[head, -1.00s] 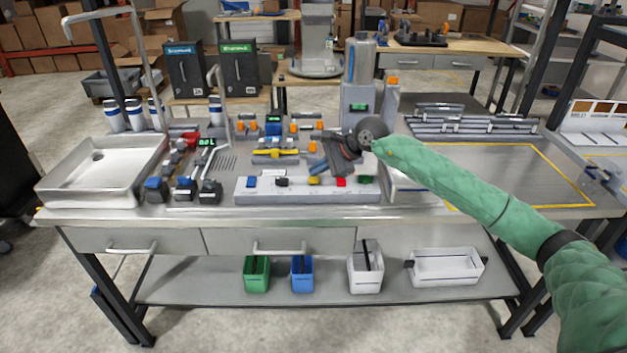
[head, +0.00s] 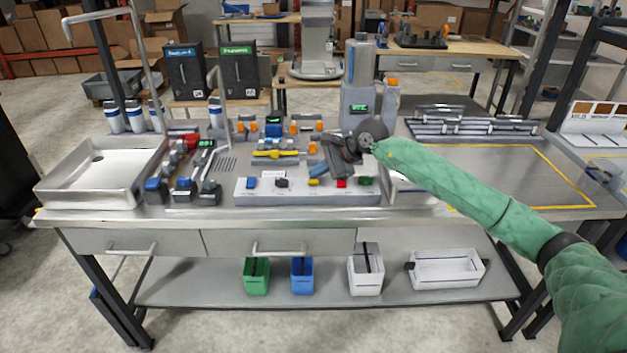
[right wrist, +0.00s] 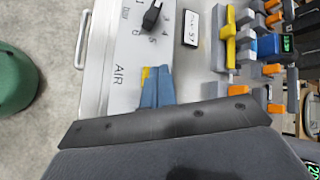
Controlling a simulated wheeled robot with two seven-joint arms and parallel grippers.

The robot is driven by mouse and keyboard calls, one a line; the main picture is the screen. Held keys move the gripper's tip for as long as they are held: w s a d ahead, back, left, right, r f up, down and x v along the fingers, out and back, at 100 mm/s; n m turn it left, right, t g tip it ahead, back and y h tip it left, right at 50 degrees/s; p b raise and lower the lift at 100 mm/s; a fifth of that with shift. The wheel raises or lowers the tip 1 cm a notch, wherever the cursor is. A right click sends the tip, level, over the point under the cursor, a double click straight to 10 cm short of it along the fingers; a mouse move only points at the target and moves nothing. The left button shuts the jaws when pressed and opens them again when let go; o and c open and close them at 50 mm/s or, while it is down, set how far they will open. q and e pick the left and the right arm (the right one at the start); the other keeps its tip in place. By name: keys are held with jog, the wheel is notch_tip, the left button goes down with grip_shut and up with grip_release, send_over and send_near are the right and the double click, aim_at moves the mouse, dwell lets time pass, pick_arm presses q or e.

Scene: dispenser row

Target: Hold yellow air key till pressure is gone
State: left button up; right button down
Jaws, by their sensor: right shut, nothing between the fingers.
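The yellow air key (head: 314,183) is on the front of the pale key panel (head: 262,197), between a black knob (head: 282,183) and a red key (head: 341,184). My right gripper (head: 318,171) is shut and empty, its blue fingertips right at the yellow key from behind and above. In the right wrist view the fingertips (right wrist: 154,88) partly cover the yellow key (right wrist: 146,75), beside the word AIR. Whether they touch or press it I cannot tell. A blue gauge (head: 273,126) with a lit display stands behind the panel; its digits are too small to read. My left gripper is out of view.
A yellow lever (head: 276,153) and several orange-handled fittings stand behind the panel. A blue key (head: 251,183) and a green key (head: 365,181) are at its ends. A white tray (head: 62,197) lies at left. The yellow-outlined bench area at right is clear.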

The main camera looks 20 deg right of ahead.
aim_at(318, 180)
jog(key=shift+f+b, duration=0.3)
dwell(0.4)
jog(key=shift+r, duration=0.1)
dwell(2.0)
jog(key=shift+r, duration=0.9)
jog(key=shift+r, duration=0.1)
jog(key=shift+r, duration=2.4)
